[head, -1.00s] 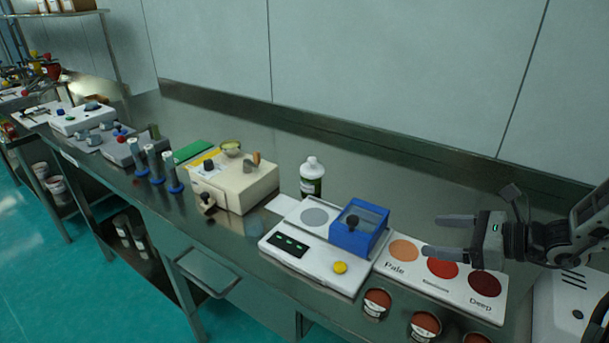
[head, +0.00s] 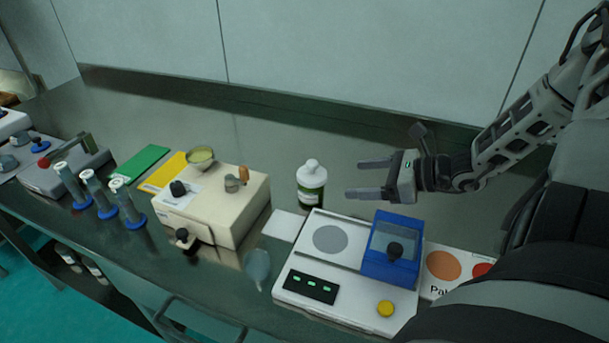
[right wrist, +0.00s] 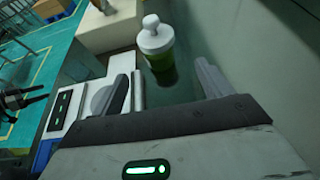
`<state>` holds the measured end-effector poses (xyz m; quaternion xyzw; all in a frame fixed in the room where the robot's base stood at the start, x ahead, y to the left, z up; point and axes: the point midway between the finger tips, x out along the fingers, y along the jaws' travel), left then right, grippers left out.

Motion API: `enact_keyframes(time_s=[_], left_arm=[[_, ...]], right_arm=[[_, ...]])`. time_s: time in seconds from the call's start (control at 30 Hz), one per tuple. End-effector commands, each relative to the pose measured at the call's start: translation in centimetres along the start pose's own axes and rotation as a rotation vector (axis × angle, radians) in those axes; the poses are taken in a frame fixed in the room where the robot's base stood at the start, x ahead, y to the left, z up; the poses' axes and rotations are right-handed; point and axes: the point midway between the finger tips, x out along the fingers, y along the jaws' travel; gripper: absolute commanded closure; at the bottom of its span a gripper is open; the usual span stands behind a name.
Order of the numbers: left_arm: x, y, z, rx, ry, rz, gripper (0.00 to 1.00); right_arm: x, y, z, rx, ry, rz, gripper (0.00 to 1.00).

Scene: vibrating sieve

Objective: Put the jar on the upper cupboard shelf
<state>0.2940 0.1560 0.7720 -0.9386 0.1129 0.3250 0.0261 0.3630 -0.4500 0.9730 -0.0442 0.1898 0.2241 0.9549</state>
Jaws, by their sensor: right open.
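The jar (head: 311,190) is a small white-capped bottle with a dark green label. It stands upright on the steel bench behind the white machine. My right gripper (head: 354,178) is open and empty, just right of the jar, with its fingers pointing left towards it. In the right wrist view the jar (right wrist: 157,45) appears ahead, between the lines of the two open fingers (right wrist: 160,80) and beyond their tips. There is a gap between fingers and jar. My left gripper and the upper cupboard shelf are not in view.
A white machine (head: 298,283) with a blue box (head: 391,265) stands in front of the jar. A cream box-shaped device (head: 225,215) is to its left. Blue-based tubes (head: 104,199) stand farther left. The bench (head: 270,140) behind the jar is clear, up to the wall.

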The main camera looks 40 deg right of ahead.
Motion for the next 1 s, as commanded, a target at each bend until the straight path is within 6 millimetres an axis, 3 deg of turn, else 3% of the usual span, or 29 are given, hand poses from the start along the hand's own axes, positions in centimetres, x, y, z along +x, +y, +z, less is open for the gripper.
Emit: enact_keyframes(time_s=[0.3,0.57,0.73,1.0], left_arm=[[0.7,0.1,0.7,0.000,0.005,0.004,0.25],[1.0,0.3,0.7,0.000,0.013,0.010,0.25],[2.4,0.4,2.3,-0.004,0.011,0.015,0.25],[3.1,1.0,2.5,-0.020,0.043,0.040,0.25]], right_arm=[[6.1,0.1,-0.6,0.002,-0.003,0.001,0.22],[7.8,0.1,-0.3,0.000,-0.001,-0.001,0.22],[10.1,0.5,-1.0,0.002,-0.004,0.000,0.22],[12.5,0.6,-0.8,-0.001,0.001,0.000,0.22]])
